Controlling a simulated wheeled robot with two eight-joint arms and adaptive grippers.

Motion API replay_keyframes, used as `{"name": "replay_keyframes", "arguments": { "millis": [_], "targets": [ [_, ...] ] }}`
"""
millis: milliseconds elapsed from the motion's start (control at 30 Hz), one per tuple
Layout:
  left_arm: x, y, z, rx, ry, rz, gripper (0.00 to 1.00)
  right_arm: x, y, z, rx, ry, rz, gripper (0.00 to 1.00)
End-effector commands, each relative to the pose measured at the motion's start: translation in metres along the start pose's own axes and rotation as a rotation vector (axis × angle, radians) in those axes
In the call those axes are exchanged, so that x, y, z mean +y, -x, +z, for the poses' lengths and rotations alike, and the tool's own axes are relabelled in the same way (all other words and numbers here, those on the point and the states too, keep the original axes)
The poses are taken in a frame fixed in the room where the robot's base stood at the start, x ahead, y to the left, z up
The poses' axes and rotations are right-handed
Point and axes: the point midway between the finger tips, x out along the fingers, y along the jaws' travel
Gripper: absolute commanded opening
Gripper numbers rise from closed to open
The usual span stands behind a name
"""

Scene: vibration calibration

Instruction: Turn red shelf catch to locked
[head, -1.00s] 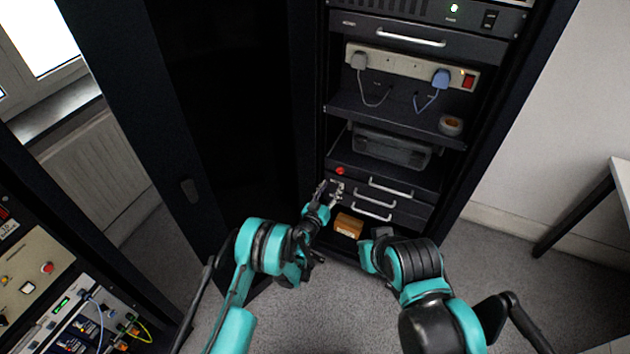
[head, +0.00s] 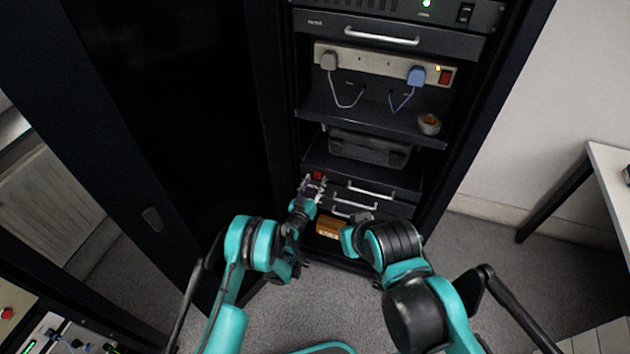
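The red shelf catch (head: 318,175) is a small red knob at the left front of the shelf that carries a dark grey case. My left gripper (head: 313,184) is just below it, with its fingers pointing up toward the catch. The fingers look spread apart, with the red knob between or just behind their tips. Whether they touch it is too small to tell. My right arm is at the lower right; its gripper (head: 358,219) shows only as a small dark part in front of the lower drawers, and its fingers cannot be made out.
The open rack holds a power strip (head: 375,62) with two plugs, a tape roll (head: 429,124), the dark case (head: 368,148) and drawers with silver handles (head: 370,190). A cardboard box (head: 328,227) sits at the bottom. The dark rack door stands left; a white table (head: 608,165) stands right.

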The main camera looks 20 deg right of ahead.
Motion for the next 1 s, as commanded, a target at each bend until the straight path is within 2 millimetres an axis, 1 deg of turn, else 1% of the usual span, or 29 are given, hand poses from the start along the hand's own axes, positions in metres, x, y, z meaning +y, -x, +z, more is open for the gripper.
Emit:
{"name": "replay_keyframes", "arguments": {
  "millis": [33, 67, 100, 167, 400, 567, 767, 1000],
  "targets": [
    [0.0, 0.0, 0.0, 0.0, 0.0, 0.0, 0.33, 0.0, 0.0, 0.0, 0.0, 0.0, 0.0, 0.0],
    [0.0, -0.0001, 0.0, 0.0, 0.0, 0.0, 0.25, 0.0, 0.0, 0.0, 0.0, 0.0, 0.0, 0.0],
    [0.0, -0.0001, 0.0, 0.0, 0.0, 0.0, 0.15, 0.0, 0.0, 0.0, 0.0, 0.0, 0.0, 0.0],
    [0.0, -0.0001, 0.0, 0.0, 0.0, 0.0, 0.0, 0.0, 0.0, -0.0001, 0.0, 0.0, 0.0, 0.0],
    [-0.0001, -0.0003, -0.0001, 0.0, 0.006, 0.0, 0.0, 0.0, 0.0, -0.0001, 0.0, 0.0, 0.0, 0.0],
    [-0.0001, -0.0004, -0.0003, 0.0, 0.042, 0.0, 0.0, 0.0, 0.0, -0.0001, 0.0, 0.0, 0.0, 0.0],
    [0.0, -0.0006, -0.0006, 0.001, 0.152, 0.0, 0.0, 0.0, 0.0, -0.0001, 0.0, 0.0, 0.0, 0.0],
    [0.0001, -0.0007, -0.001, 0.002, 0.364, 0.0, 0.0, 0.0, 0.0001, -0.0002, 0.0, 0.0, 0.0, 0.0]
  ]
}}
